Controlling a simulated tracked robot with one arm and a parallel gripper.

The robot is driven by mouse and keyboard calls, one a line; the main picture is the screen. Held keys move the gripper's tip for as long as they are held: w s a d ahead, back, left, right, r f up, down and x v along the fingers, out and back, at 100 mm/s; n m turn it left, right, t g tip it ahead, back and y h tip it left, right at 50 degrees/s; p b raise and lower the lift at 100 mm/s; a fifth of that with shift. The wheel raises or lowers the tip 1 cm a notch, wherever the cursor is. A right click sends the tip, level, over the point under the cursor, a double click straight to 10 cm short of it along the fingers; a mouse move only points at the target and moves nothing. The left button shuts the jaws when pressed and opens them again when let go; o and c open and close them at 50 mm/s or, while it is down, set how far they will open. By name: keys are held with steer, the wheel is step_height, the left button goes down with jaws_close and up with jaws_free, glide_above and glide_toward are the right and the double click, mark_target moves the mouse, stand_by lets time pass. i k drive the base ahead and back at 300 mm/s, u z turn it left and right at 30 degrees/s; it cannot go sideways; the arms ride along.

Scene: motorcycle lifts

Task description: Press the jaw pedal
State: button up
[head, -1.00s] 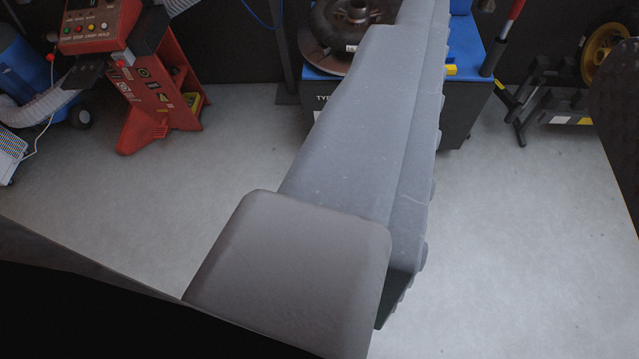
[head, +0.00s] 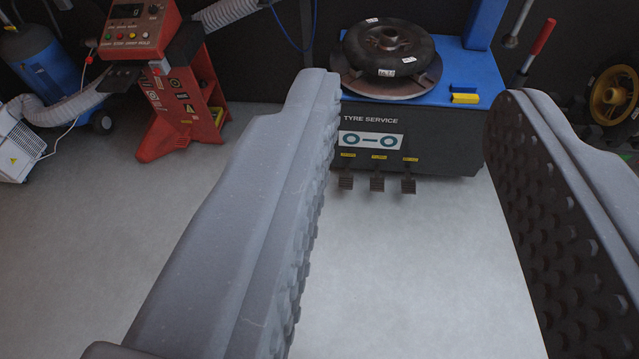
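The tyre machine (head: 450,135) stands ahead, a dark cabinet marked "TYRE SERVICE" with a blue top. Three small dark pedals stick out low on its front: left (head: 346,178), middle (head: 377,178) and right (head: 409,178). Each has a small yellow label above it, too small to read, so I cannot tell which is the jaw pedal. My gripper (head: 412,95) is open and empty. Its two grey, studded fingers frame the pedals, which lie beyond them, apart from them. No pedal is hidden.
A tyre (head: 390,48) lies on the machine's turntable. A red control stand (head: 180,105) and a blue cylinder unit (head: 45,70) with a hose stand at left. A yellow wheel (head: 610,95) is at right. The grey floor before the pedals is clear.

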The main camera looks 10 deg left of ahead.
mark_target(346, 182)
steer(key=u, duration=0.15)
steer(key=i, duration=1)
steer(key=z, duration=0.05)
